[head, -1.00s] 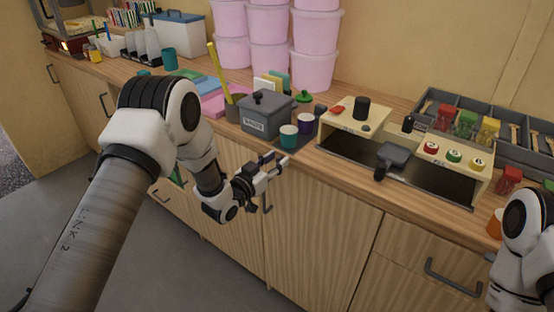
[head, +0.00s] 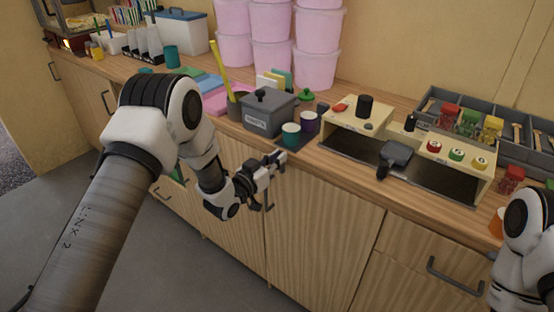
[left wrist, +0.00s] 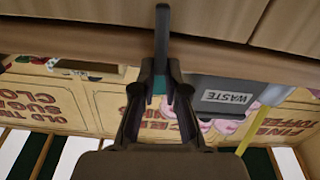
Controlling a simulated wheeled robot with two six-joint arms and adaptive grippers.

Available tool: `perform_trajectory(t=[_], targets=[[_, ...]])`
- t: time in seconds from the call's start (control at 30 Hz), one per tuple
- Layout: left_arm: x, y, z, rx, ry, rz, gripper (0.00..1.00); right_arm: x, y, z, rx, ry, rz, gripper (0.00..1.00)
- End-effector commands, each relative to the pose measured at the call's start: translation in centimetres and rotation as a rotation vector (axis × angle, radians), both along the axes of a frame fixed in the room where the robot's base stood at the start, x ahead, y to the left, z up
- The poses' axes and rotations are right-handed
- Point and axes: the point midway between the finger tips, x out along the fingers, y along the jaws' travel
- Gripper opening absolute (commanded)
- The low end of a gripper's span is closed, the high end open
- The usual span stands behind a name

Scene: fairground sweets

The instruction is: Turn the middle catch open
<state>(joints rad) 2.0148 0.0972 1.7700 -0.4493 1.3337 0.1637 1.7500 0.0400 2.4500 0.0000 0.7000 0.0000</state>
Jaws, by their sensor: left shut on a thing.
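My left gripper (head: 279,161) is in front of the cabinet doors, just below the counter's front edge. It is shut on a dark bar, which shows in the left wrist view (left wrist: 162,30) between the fingertips and reaching beyond them. The bar stands against the wooden fronts in that view. I cannot tell for sure whether it is the middle catch; no other thing shows clearly as a catch. Of my right arm only a link shows at the right edge; its gripper is out of view.
Above the gripper, the counter (head: 330,172) holds a grey waste bin (head: 269,113), a teal cup (head: 291,134) and a purple cup (head: 309,122). A cream unit (head: 350,121) stands right of them. A drawer handle (head: 455,276) sticks out at lower right. The floor in front is clear.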

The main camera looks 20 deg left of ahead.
Motion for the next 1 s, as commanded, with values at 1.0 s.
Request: perform_trajectory(t=[1.0], targets=[[0.3,0.9,-0.7,-0.852,0.308,0.001,0.00,0.0,0.0,-2.2,0.000,0.000,0.000,0.40]])
